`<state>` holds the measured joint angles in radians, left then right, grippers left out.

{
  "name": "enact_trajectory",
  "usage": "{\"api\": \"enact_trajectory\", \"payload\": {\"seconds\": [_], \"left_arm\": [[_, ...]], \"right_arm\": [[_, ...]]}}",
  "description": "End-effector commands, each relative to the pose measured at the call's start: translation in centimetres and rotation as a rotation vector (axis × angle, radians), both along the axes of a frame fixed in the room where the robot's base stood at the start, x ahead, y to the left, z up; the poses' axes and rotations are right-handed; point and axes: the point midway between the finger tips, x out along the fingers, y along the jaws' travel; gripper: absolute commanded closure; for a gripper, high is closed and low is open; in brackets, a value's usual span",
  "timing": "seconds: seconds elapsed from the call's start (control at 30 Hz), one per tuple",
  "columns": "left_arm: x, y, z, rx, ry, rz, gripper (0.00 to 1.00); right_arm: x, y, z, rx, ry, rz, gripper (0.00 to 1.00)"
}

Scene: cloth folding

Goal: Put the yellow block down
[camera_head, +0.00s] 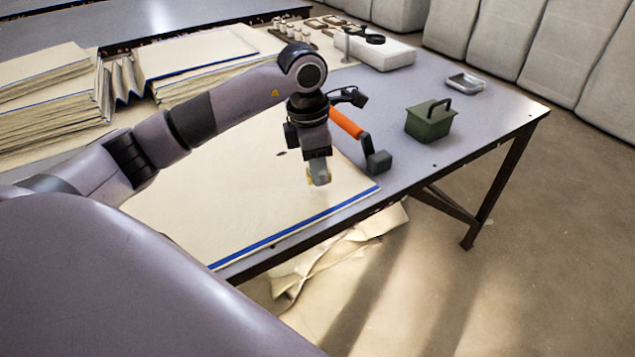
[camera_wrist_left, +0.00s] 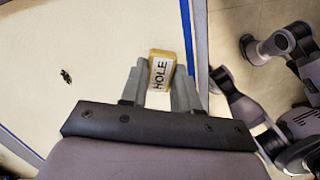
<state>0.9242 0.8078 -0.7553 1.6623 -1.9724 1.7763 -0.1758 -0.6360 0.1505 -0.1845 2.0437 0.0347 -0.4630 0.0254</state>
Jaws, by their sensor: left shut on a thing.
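The yellow block (camera_wrist_left: 161,71) has a white label reading "HOLE" and sits between the fingers of my left gripper (camera_wrist_left: 158,88) in the left wrist view. My left gripper is shut on it. In the head view my left gripper (camera_head: 318,176) points down over the cream cloth (camera_head: 225,200) near its right front corner, with a small bit of the block (camera_head: 311,181) showing. I cannot tell whether the block touches the cloth. My right gripper is not in the head view.
An orange-handled tool (camera_head: 345,122) lies right beside my gripper. A green box (camera_head: 430,120), a metal tray (camera_head: 466,83) and a white box (camera_head: 385,54) stand further right and back. Folded cloth stacks (camera_head: 45,95) fill the left. The table's front edge is close.

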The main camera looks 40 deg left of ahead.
Motion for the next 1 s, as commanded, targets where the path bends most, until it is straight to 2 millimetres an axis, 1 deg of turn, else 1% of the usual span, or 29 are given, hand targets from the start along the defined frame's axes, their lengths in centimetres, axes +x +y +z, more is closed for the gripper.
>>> {"api": "enact_trajectory", "payload": {"seconds": [0.2,0.3,0.53,0.67,0.7,0.77,1.0], "left_arm": [[-0.1,0.0,-3.1,-0.001,0.005,0.0,0.98],[-0.1,0.0,-4.1,-0.001,0.004,0.0,0.98],[0.0,0.0,-4.1,-0.001,0.001,-0.001,0.98],[0.0,0.0,-4.5,0.0,0.001,-0.001,0.98],[0.0,0.0,-4.5,-0.001,0.001,-0.001,0.63],[0.0,0.0,-4.4,-0.001,0.001,-0.001,0.44],[0.0,0.0,-4.4,0.0,0.001,-0.001,0.44]], "right_arm": [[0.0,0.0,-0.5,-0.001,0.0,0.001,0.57],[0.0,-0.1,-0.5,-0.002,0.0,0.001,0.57],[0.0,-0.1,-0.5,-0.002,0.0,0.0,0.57],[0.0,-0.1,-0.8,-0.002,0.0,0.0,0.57],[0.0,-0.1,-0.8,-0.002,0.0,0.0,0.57],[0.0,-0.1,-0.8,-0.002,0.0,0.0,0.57],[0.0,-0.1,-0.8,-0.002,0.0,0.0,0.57]]}}
